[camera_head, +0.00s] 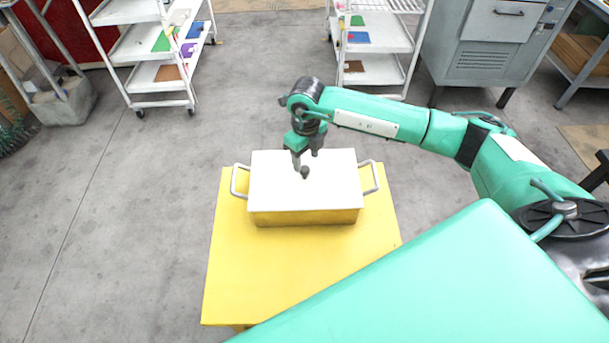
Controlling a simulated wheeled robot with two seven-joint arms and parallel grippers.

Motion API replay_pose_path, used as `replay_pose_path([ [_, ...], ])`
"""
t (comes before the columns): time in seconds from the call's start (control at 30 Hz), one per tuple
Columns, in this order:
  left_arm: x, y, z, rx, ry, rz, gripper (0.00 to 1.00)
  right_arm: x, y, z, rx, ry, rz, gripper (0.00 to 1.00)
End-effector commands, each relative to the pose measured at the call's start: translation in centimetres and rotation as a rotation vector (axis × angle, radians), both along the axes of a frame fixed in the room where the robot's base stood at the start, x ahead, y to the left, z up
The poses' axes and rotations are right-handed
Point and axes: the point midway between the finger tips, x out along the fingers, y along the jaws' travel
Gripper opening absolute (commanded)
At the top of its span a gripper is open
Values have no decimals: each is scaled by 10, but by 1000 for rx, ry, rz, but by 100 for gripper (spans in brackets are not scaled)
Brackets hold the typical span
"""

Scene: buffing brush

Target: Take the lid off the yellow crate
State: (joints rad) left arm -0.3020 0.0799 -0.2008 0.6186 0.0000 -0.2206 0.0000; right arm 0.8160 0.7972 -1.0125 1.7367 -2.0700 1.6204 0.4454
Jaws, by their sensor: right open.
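The yellow crate (305,217) stands on a yellow table (270,275), with a grey handle at its left and right ends. A flat white lid (330,185) covers its top. A small dark knob (305,172) sticks up near the middle of the lid. My right gripper (302,160) points down just above the knob and is open. Whether its fingers touch the knob or are on either side of it, I cannot tell. My left gripper is not in view.
Two white shelf carts (150,45) and (375,45) stand at the back with coloured items on them. A grey metal cabinet (485,55) is at the back right. The table's front part is bare, and the grey floor left of it is clear.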

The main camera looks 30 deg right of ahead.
Motion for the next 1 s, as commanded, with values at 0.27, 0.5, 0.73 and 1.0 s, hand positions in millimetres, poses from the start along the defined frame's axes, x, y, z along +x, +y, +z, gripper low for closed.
replay_pose_path([
  [0.27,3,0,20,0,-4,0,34,1,3,-32,0,5,0,51],
  [0.5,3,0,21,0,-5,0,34,2,3,-53,2,2,1,51],
  [0.73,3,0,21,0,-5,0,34,2,3,-53,2,1,1,39],
  [1.0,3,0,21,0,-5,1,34,2,3,-53,2,1,1,0],
])
